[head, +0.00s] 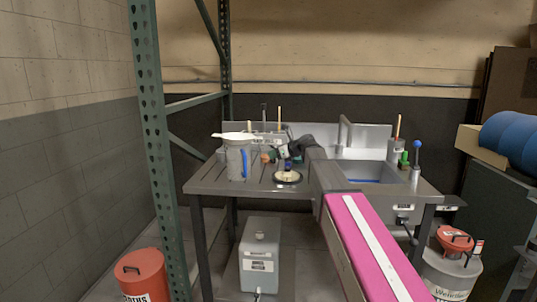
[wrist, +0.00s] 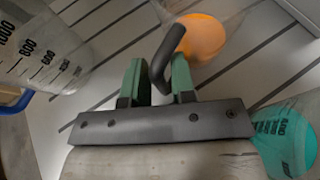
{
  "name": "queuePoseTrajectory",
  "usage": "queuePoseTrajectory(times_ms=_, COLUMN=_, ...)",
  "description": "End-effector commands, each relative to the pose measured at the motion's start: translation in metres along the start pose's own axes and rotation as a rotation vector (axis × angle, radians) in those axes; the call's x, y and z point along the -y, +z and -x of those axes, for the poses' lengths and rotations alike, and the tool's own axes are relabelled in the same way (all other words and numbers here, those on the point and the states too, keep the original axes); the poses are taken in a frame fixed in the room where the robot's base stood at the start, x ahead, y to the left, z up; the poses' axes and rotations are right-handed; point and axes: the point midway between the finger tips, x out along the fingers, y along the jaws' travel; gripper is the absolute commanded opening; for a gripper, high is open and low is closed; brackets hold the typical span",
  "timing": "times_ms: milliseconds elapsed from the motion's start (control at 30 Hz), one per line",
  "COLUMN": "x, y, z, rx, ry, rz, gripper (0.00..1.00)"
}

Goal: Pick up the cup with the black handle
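The cup with the black handle is orange (wrist: 203,38) and stands just beyond my gripper in the wrist view. Its black handle (wrist: 160,62) curves back between my two green fingertips. My gripper (wrist: 159,80) looks open around the handle, with a small gap showing between the fingers; I cannot tell if either finger touches it. In the head view, a small orange patch of the cup (head: 266,157) shows on the grey bench, beside my gripper (head: 277,155).
A clear measuring jug (wrist: 42,48) with a blue handle stands close on the left; it also shows in the head view (head: 236,163). A teal cup (wrist: 285,135) is near on the right.

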Motion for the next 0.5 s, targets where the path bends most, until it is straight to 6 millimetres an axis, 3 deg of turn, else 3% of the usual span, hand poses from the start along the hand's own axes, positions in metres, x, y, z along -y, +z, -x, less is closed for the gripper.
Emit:
queuePoseTrajectory(times_ms=100, x=-0.0002, y=0.0, z=0.0005, rx=0.0, ry=0.0, rz=0.0, gripper=0.24)
queuePoseTrajectory(times_ms=167, x=-0.0002, y=0.0, z=0.0006, rx=0.0, ry=0.0, rz=0.0, gripper=0.05)
queuePoseTrajectory(times_ms=200, x=-0.0002, y=0.0, z=0.0006, rx=0.0, ry=0.0, rz=0.0, gripper=0.0)
queuePoseTrajectory(times_ms=500, x=-0.0003, y=0.0004, z=0.0007, rx=0.001, ry=0.0, rz=0.0, gripper=0.0)
